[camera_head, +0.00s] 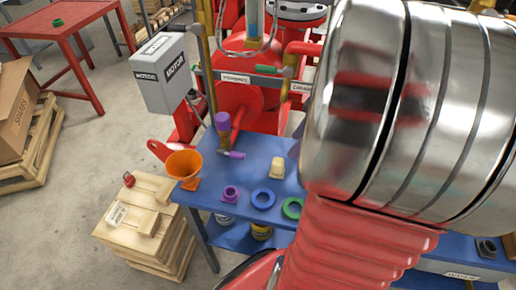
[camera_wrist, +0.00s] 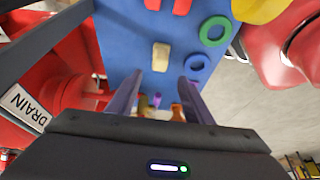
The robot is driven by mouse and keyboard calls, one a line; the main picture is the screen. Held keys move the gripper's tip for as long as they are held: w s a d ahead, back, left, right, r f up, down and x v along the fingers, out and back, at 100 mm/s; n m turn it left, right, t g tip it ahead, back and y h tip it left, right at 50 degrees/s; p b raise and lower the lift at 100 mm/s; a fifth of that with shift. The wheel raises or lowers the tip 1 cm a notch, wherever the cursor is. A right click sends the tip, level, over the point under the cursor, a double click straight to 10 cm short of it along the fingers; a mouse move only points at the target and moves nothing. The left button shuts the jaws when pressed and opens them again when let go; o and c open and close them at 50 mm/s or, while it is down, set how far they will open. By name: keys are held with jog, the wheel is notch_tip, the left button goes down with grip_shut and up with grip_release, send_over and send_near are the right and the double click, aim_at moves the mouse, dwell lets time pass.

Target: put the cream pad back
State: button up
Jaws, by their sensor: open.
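The cream pad (camera_head: 277,169) is a small pale block lying on the blue table (camera_head: 262,177). In the wrist view, the cream pad (camera_wrist: 161,57) sits alone on the blue surface, beyond my fingertips and roughly centred between them. My gripper (camera_wrist: 158,92) shows there as two dark fingers spread apart with nothing held between them. The gap between the fingers and the pad is hard to judge. In the head view my gripper is hidden behind my large metal arm link.
Red piping with a DRAIN label (camera_wrist: 25,107) is at left in the wrist view. A wooden crate (camera_head: 150,215) stands left of the table.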

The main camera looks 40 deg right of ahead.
jog(key=shift+a, duration=0.1)
jog(key=a+r+m+t+h, duration=0.1)
jog(key=a+r+m, duration=0.2)
jog(key=a, duration=1)
jog(key=a+r+m+t+h, duration=0.1)
jog(key=a+r+m, duration=0.3)
jog(key=a, duration=0.9)
jog(key=shift+m+h, duration=0.3)
jog(key=shift+h, duration=0.1)
